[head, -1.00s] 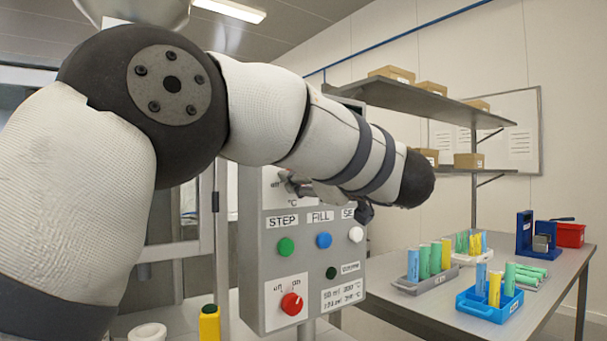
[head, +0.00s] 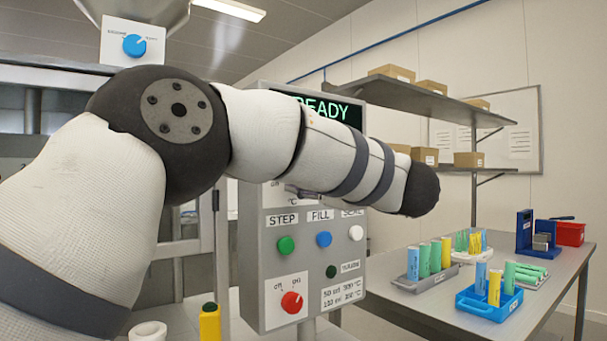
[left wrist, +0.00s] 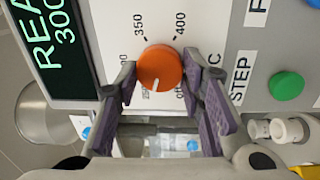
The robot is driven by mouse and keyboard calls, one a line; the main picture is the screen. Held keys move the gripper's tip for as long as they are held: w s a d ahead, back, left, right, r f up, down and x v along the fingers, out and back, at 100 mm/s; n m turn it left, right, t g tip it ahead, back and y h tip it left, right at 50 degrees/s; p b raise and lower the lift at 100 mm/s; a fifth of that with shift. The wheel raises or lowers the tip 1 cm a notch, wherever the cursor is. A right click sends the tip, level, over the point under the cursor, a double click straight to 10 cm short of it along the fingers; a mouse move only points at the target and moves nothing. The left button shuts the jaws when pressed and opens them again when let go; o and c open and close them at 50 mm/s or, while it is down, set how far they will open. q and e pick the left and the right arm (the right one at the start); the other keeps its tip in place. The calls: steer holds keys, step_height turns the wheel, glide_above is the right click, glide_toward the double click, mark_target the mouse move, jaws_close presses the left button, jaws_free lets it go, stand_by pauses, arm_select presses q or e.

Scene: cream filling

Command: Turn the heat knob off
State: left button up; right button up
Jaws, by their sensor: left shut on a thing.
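The heat knob (left wrist: 160,68) is a round orange dial on a white plate marked 300, 350, 400 and off, seen in the left wrist view. Its white mark points down in that picture, near the 250 label and beside off. My left gripper (left wrist: 159,76) has its purple-padded fingers on either side of the knob and is shut on it. In the head view my left arm hides the knob and most of the gripper; a small gripper part (head: 303,192) shows below the forearm. My right gripper is not in view.
The control panel (head: 318,262) has a READY display (head: 345,112), green button (head: 286,245), blue button (head: 323,239), white button (head: 356,233) and a red on/off knob (head: 292,302). A side table (head: 408,305) with racks of coloured tubes stands at right.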

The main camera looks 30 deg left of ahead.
arm_select(q)
steer(key=n+g, duration=0.1)
steer(key=n, duration=0.9)
steer(key=shift+w, duration=0.1)
stand_by(0.6)
steer(key=o, duration=1.1)
steer(key=shift+o, duration=0.2)
steer(key=shift+d, duration=0.1)
steer(key=v, duration=1.2)
steer(key=shift+f, duration=0.2)
steer(key=shift+w, duration=0.1)
